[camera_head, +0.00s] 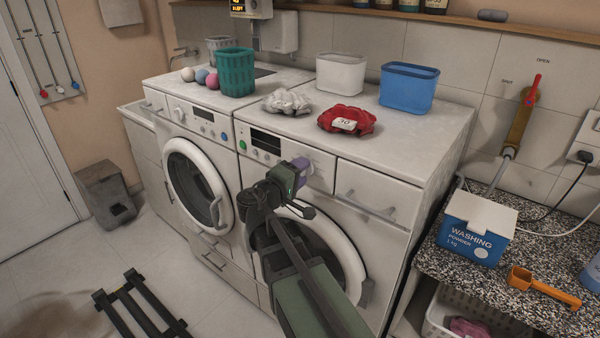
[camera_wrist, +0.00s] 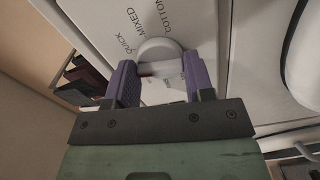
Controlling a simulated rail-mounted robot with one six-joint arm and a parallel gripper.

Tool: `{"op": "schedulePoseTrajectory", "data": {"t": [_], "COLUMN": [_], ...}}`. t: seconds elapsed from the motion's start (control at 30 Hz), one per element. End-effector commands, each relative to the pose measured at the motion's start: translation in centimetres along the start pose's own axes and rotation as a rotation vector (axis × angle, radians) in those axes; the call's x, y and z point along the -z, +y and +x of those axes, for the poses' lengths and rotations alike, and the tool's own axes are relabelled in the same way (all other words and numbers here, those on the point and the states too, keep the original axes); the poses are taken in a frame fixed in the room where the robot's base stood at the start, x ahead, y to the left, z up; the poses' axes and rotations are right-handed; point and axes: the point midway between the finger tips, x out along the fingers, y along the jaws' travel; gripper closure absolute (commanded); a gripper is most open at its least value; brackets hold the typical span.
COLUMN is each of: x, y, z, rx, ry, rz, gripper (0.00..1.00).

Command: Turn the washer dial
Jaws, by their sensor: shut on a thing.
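The washer dial (camera_wrist: 160,48) is a round pale knob on a white panel, with the printed words QUICK, MIXED and COTTON beside it in the wrist view. My gripper (camera_wrist: 160,68) has its two purple fingers on either side of the dial and is shut on it. In the head view my gripper (camera_head: 301,168) is at the control panel of the right-hand washer (camera_head: 385,180), right of its dark display. There my gripper hides the dial. Which mark the dial points to is unclear.
My arm crosses in front of the right washer's round door (camera_head: 345,250). A handle (camera_head: 365,207) juts out to the right of my gripper. On top lie a red cloth bundle (camera_head: 347,118), a grey bundle (camera_head: 287,102) and a blue tub (camera_head: 408,88). A washing powder box (camera_head: 475,228) stands at right.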

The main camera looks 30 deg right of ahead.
Motion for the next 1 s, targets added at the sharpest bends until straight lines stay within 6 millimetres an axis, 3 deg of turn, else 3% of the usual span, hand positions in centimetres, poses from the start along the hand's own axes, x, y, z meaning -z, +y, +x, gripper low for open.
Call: {"op": "schedulePoseTrajectory", "data": {"t": [0.33, 0.87, 0.9, 1.0], "x": [-0.03, -0.03, -0.03, -0.03], "y": [-0.01, -0.02, -0.02, -0.01], "z": [-0.03, -0.03, -0.03, -0.03], "rx": [0.001, 0.001, 0.001, 0.001], "ry": [0.000, 0.000, 0.000, 0.000], "rz": [-0.142, -0.164, -0.164, -0.164], "gripper": [0.75, 0.75, 0.45, 0.30]}}
